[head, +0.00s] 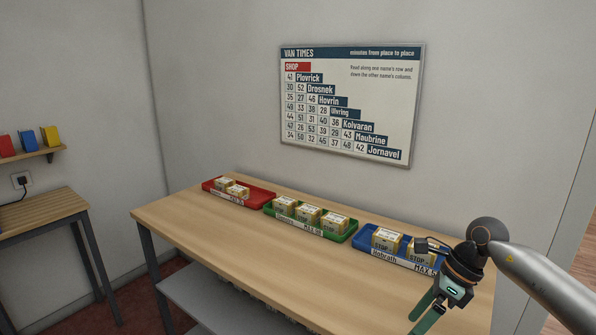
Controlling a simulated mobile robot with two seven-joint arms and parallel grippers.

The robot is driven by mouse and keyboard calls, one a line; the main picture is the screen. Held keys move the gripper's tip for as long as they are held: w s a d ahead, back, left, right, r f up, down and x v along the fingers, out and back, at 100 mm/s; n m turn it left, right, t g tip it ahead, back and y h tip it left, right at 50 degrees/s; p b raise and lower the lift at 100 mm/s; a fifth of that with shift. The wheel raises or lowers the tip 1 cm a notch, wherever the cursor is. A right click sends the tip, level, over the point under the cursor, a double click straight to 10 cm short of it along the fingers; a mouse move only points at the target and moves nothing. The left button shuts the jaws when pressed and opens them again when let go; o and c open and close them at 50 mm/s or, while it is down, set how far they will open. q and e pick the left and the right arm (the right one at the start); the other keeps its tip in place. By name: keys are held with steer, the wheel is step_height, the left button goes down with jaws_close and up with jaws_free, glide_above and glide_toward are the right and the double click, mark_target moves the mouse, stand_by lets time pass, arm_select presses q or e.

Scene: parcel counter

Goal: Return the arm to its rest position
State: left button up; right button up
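My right arm comes in from the right edge. Its gripper (424,318) hangs over the front right part of the wooden table (215,243), pointing down and left. Its two green fingers look apart, with nothing seen between them. The gripper body partly covers the right end of the blue tray (366,248). My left gripper is not in view.
A red tray (262,198) with two boxes (238,191), a green tray (348,234) with three boxes (307,215) and the blue tray with boxes (387,239) line the table's back. The table's front left is clear. A times board (350,105) hangs behind.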

steer(key=s+a+m+t+y+p, duration=0.15)
steer(key=a+m+t+y, duration=0.25)
steer(key=a+m+y, duration=0.5)
steer(key=s+a+m+t+y+p, duration=0.1)
steer(key=s+a+m+t+y, duration=0.35)
steer(key=a, duration=0.85)
steer(key=s+d+f+m+t+h, duration=0.1)
steer(key=d+f+m+t+h, duration=0.35)
steer(key=m, duration=0.65)
steer(key=s+d+f+m+t+h, duration=0.1)
steer(key=d+f+m+t+h, duration=0.15)
steer(key=f+m+h, duration=0.6)
steer(key=s+d+f+m+g+h, duration=0.1)
steer(key=s+d+f+m+g, duration=0.1)
steer(key=s+f+m+g, duration=0.1)
steer(key=s+d+f+m+g+h+p, duration=0.1)
steer(key=s+d+f+m+g+h, duration=0.1)
steer(key=s+f+m, duration=0.4)
steer(key=s+d+m+g, duration=0.1)
steer(key=s+m, duration=0.1)
steer(key=s, duration=0.2)
steer(key=shift+s+d+f, duration=0.2)
steer(key=shift+s+f, duration=0.05)
steer(key=shift+s, duration=0.05)
